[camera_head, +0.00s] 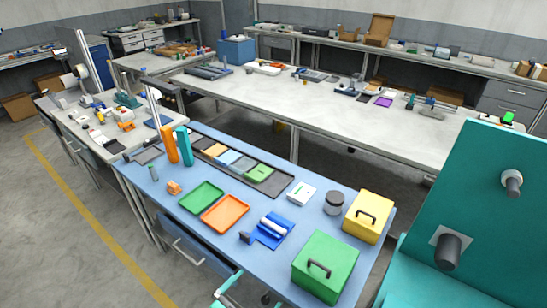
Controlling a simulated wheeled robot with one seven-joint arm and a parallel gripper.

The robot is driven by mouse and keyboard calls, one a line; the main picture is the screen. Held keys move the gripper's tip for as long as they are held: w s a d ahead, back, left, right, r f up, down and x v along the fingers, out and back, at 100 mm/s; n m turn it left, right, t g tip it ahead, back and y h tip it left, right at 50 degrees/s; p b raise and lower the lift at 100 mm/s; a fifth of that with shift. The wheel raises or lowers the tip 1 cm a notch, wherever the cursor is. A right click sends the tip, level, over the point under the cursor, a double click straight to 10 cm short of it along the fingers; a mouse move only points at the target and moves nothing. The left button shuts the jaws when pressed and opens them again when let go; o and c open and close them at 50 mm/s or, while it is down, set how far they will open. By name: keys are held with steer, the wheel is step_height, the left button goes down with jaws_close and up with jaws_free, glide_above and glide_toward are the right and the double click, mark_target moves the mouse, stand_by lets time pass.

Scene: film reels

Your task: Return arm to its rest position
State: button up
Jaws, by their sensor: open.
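My gripper is not clearly in view, and I cannot make out my arm in this frame. A small teal and pale part (226,288) shows at the bottom edge; I cannot tell what it is. At the right stands a teal upright panel (490,190) with an upper spindle (512,182) and a thicker dark lower one (447,250). No reel shows on either spindle.
A blue-topped table (340,218) in front holds a green box (325,266), a yellow box (368,216), a green tray (201,196), an orange tray (225,213) and a dark jar (333,203). Cluttered grey benches (330,115) stand behind. Floor (60,240) at the left is clear.

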steer(key=s+d+f+m+t+y, duration=0.1)
steer(key=s+f+m+y, duration=0.25)
steer(key=s+m, duration=0.3)
steer(key=s+d+f+m+y, duration=0.1)
steer(key=s+f+m+y, duration=0.1)
steer(key=s+f+m, duration=0.4)
steer(key=s+d+r+m+t, duration=0.3)
steer(key=s+r+m, duration=0.8)
steer(key=s+m, duration=0.3)
steer(key=shift+s+r, duration=0.2)
steer(key=shift+s, duration=0.1)
steer(key=shift+d, duration=0.1)
